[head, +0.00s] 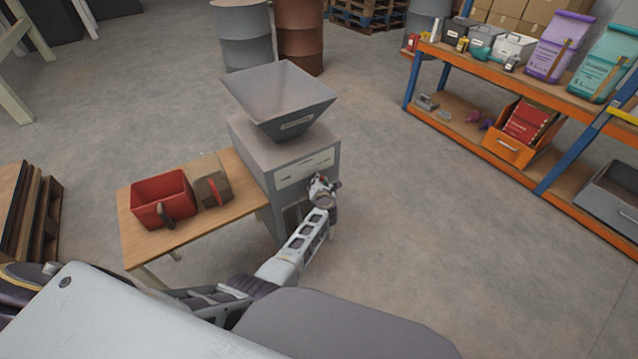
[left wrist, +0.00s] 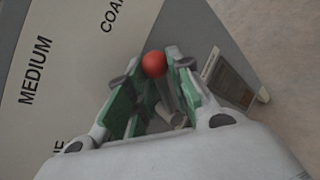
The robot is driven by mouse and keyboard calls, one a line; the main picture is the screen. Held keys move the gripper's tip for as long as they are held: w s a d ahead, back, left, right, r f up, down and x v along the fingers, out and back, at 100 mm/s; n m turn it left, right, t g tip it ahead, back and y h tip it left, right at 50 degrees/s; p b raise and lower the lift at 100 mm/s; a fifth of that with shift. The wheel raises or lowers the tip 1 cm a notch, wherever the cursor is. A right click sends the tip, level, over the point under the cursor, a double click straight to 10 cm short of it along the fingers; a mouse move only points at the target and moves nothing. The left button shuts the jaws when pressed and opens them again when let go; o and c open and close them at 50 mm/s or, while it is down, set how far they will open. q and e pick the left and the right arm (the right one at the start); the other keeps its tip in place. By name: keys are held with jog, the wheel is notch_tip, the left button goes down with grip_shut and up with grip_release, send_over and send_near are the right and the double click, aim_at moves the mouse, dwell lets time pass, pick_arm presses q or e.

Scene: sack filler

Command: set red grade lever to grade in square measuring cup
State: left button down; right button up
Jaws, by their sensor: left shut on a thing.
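The red grade lever's round knob (left wrist: 154,64) shows between the green-padded fingers of my left gripper (left wrist: 156,88) in the left wrist view. The gripper is shut on the lever. The label plate (left wrist: 62,60) beside it reads "MEDIUM", with part of "COA" above and a cut-off word ending in "E" below. Which mark the lever points at I cannot tell. In the head view my left gripper (head: 322,188) is at the front of the grey filler machine (head: 245,135). My right gripper is not in view.
A brown container (head: 205,200) with a red handle stands beside the red cup on the table (head: 185,233). A shelf (head: 470,133) with sacks and bins is at the right. Drums (head: 243,35) stand behind the machine. The floor between machine and shelf is clear.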

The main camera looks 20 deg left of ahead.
pick_arm(q)
jog(key=c, duration=1.5)
grip_release()
jog(key=shift+d, duration=0.2)
jog(key=shift+o, duration=0.9)
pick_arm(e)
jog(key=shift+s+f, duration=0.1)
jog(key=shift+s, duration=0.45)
pick_arm(q)
jog(key=shift+a, duration=0.1)
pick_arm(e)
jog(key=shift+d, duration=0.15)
pick_arm(q)
jog(key=shift+s, duration=0.2)
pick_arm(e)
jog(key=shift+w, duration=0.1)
